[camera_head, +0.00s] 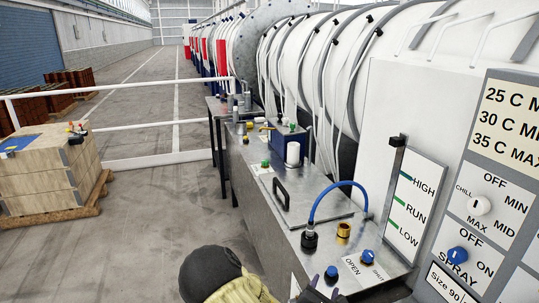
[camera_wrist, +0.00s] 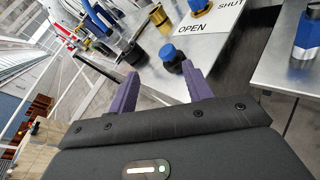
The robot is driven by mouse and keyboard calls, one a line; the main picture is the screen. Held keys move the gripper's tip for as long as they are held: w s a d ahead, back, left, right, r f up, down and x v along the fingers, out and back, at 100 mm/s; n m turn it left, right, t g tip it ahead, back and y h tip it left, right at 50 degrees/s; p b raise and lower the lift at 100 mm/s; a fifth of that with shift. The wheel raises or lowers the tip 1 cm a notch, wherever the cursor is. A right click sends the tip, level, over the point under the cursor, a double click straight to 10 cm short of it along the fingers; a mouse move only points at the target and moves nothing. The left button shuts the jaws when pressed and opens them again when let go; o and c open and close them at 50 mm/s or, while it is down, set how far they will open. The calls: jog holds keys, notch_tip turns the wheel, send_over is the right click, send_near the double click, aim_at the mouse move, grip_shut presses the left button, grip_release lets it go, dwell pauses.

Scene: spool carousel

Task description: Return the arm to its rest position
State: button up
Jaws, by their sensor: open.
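My gripper (camera_wrist: 160,95) shows in the wrist view with its two purple fingers apart and nothing between them. Beyond the fingertips is a metal bench (camera_wrist: 148,75) with a blue-topped knob (camera_wrist: 170,54). In the head view, part of my arm is at the bottom centre, close to the front edge of the bench (camera_head: 262,205). The same blue knob appears to be the one at the bench front (camera_head: 331,273).
On the bench are a blue hose (camera_head: 337,185), a brass fitting (camera_head: 343,230), a black handle (camera_head: 281,195) and another blue knob (camera_head: 367,257) by OPEN/SHUT labels. A control panel (camera_head: 480,190) stands at right. A wooden crate (camera_head: 45,175) stands at left; the floor between is clear.

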jog(key=s+r+m+g+y+p, duration=0.1)
jog(key=s+r+m+g+y, duration=0.2)
jog(key=s+m, duration=0.6)
jog(key=s+r+m+g+y+p, duration=0.2)
jog(key=s+r+m+g, duration=0.6)
jog(key=m, duration=0.9)
notch_tip(320, 180, up, 2)
jog(key=shift+s+a+r+m+g+y, duration=0.15)
jog(key=shift+s+m+g+y, duration=0.2)
jog(key=shift+s, duration=0.4)
